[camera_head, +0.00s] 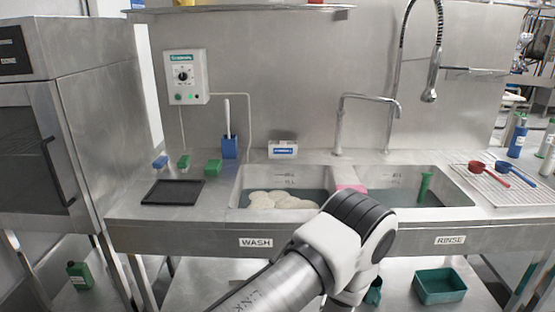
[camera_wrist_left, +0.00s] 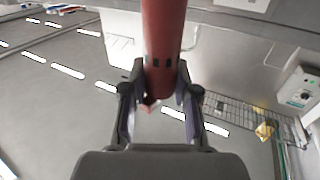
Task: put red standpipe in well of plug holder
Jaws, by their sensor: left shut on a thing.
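The red standpipe (camera_wrist_left: 163,35) shows in the left wrist view as a dark red tube with small black marks, running out of the top edge. My left gripper (camera_wrist_left: 160,85) is shut on it, with a finger on each side near its lower visible end. In the head view my left arm crosses the lower middle, in front of the sinks; its gripper and the standpipe cannot be made out there. I cannot identify the plug holder for certain; a small white box with a blue label (camera_head: 283,150) stands on the back ledge. My right gripper is not in view.
The wash basin (camera_head: 236,190) holds several pale plates. A green pipe (camera_head: 425,187) stands in the rinse basin (camera_head: 458,200). A pink item (camera_head: 350,188) lies near the divider. A black tray (camera_head: 172,192) is left; a wire rack (camera_head: 515,190) with scoops is right. Taps rise behind.

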